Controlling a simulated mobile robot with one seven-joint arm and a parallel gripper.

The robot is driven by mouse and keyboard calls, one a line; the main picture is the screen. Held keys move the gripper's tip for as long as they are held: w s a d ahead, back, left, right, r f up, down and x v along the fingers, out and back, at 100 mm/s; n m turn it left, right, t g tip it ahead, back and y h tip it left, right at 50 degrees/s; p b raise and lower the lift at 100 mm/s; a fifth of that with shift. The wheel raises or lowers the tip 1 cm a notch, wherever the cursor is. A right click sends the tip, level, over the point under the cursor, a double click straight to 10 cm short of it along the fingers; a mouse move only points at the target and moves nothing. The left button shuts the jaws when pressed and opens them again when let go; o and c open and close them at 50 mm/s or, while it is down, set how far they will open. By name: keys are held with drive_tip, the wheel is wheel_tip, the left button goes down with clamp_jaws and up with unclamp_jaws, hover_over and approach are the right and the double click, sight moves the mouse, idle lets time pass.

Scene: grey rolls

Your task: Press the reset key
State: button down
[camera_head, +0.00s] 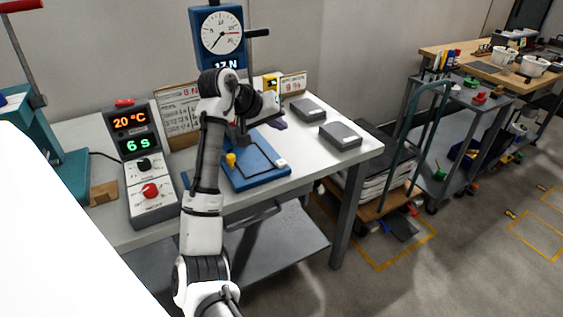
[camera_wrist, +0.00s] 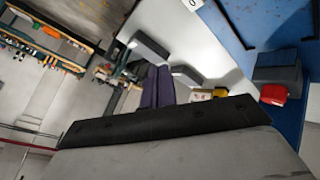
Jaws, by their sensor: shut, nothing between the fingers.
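My gripper (camera_head: 278,124) is over the table, by the far right side of the blue base. Its purple fingers also show in the wrist view (camera_wrist: 158,88), close together and holding nothing. The blue base (camera_head: 262,176) belongs to a stand with a dial gauge (camera_head: 221,33) above it. A small white key (camera_head: 281,163) sits at the base's near right corner. It also shows at the top edge of the wrist view (camera_wrist: 194,4), partly cut off, its marking too small to read surely. The fingers are apart from this key. I cannot confirm which key is the reset key.
A grey control box (camera_head: 149,170) with two lit displays and knobs stands on the left of the table. A yellow knob (camera_head: 231,159) stands on the base's left. Two grey boxes (camera_head: 340,135) (camera_head: 308,109) lie on the right. The table's front right is clear.

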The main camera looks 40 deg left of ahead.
drive_tip(key=b, duration=0.6)
hover_over(279, 163)
wheel_tip(279, 163, down, 6)
drive_tip(key=shift+s+f, duration=0.15)
drive_tip(key=shift+f, duration=1.25)
idle(0.6)
drive_tip(key=shift+f, duration=0.4)
drive_tip(key=shift+f, duration=0.5)
idle(0.5)
idle(0.3)
drive_tip(key=shift+r+p, duration=0.9)
drive_tip(key=shift+r, duration=0.05)
